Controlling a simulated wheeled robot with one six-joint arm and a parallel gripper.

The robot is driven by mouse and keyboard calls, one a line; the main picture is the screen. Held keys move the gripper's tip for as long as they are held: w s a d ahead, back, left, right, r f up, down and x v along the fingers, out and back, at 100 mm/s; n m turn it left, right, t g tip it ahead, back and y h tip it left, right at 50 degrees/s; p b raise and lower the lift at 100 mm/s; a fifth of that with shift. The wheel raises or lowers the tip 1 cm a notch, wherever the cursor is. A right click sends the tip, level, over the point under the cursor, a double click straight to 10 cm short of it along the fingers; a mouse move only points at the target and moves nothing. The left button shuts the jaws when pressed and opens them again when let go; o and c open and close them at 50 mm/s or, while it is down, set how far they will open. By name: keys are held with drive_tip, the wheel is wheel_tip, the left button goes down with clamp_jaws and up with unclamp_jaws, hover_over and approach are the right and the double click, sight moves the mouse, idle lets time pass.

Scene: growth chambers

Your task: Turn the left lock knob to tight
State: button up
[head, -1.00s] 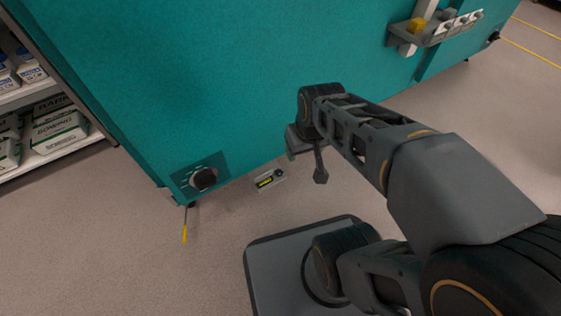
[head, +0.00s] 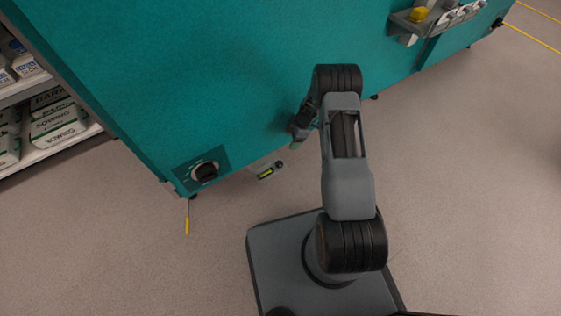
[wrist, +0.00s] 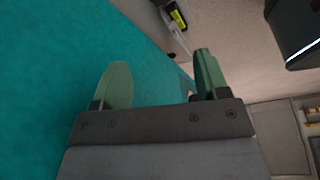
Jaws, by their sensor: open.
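The left lock knob (head: 205,172) is a round black knob on a dark marked plate, low at the left corner of the teal chamber (head: 230,80) in the head view. A light mark shows on its face, but its setting is too small to read. My gripper (head: 298,134) is right of the knob and higher in the picture, close to the chamber front and well apart from the knob. In the wrist view its two green fingers (wrist: 160,88) are spread with nothing between them. The knob does not show in the wrist view.
A small grey device with a yellow display (head: 265,171) is low beside the chamber, right of the knob. A yellow-tipped rod (head: 187,225) is below the knob. A shelf with bags (head: 55,120) stands at the left. A grey rack (head: 440,18) is at upper right.

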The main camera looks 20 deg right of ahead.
drive_tip(key=n, duration=0.1)
approach(280, 163)
drive_tip(key=b+x, duration=0.5)
drive_tip(key=x, duration=0.4)
drive_tip(key=shift+r, duration=0.1)
drive_tip(key=c, duration=0.9)
